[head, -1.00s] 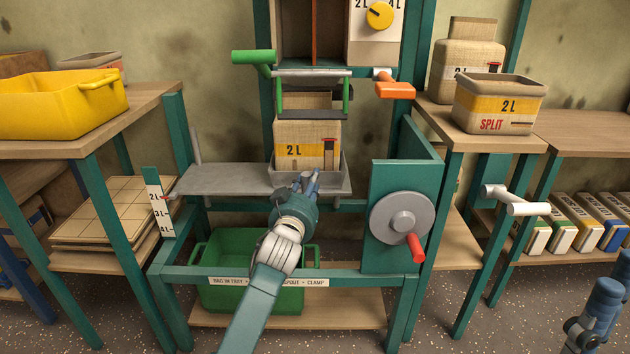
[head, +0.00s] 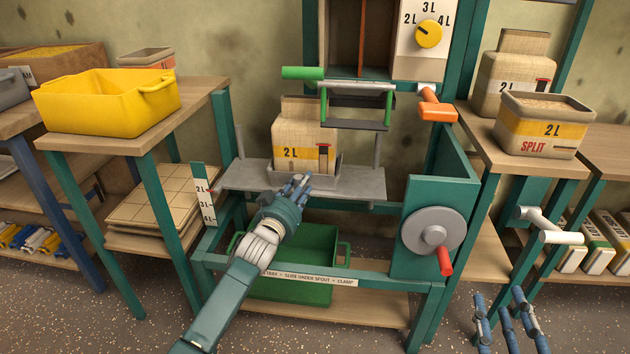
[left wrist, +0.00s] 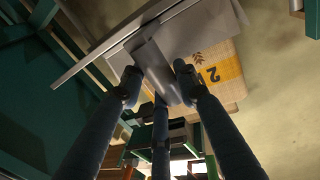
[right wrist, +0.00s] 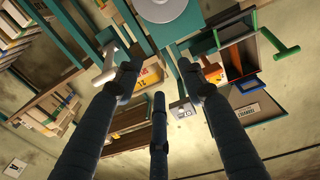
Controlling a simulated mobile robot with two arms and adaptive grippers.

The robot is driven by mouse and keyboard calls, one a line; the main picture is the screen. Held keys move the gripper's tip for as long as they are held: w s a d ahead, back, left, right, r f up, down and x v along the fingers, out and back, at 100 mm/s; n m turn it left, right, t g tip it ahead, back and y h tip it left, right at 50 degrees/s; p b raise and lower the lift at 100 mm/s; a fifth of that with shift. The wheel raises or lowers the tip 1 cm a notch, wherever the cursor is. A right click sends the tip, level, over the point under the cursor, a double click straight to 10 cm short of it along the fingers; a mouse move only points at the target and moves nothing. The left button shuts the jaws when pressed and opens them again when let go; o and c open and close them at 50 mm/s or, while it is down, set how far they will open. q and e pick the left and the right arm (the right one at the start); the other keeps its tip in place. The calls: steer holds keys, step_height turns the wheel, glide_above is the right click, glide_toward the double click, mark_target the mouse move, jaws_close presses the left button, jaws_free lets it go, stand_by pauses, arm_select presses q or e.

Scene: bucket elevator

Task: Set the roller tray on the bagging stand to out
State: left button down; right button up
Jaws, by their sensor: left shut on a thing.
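A tan 2L bag (head: 303,150) stands upright in the tray. My left gripper (head: 294,187) is shut on the tray's front grey tab, and the left wrist view shows this tab (left wrist: 158,72) between the fingers. The fingers partly hide the tray's front in the head view. My right gripper (head: 508,312) is open and empty at the lower right, away from the stand; its fingers also show in the right wrist view (right wrist: 160,85).
The green-handled clamp (head: 357,95) hangs right of the bag. A grey wheel with red handle (head: 432,232) is on the stand's right panel. A green bin (head: 300,265) sits below. A yellow tub (head: 105,100) and a SPLIT box (head: 545,125) stand on side tables.

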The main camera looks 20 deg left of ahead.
mark_target(273, 172)
arm_select(q)
steer(key=a, duration=0.1)
steer(key=s+a+p, duration=0.1)
steer(key=a, duration=0.1)
steer(key=a+p, duration=0.1)
steer(key=a, duration=0.1)
steer(key=shift+s+a, duration=0.25)
steer(key=shift+s, duration=0.05)
steer(key=a, duration=0.2)
steer(key=s+a+p, duration=0.1)
steer(key=a, duration=0.1)
steer(key=shift+s+a, duration=0.1)
steer(key=shift+a, duration=0.05)
steer(key=s+a, duration=0.1)
steer(key=a, duration=0.5)
steer(key=shift+s, duration=0.4)
arm_select(e)
steer(key=s+d+f+g+h, duration=0.1)
steer(key=s+d+f+g, duration=0.1)
steer(key=s+f+g, duration=0.3)
steer(key=s+d+f+g+h, duration=0.2)
steer(key=s+f+g, duration=0.3)
steer(key=f, duration=0.8)
steer(key=shift+s+d+f+m+g, duration=0.3)
steer(key=shift+s+d, duration=0.5)
steer(key=shift+s, duration=0.1)
arm_select(q)
steer(key=shift+a, duration=0.1)
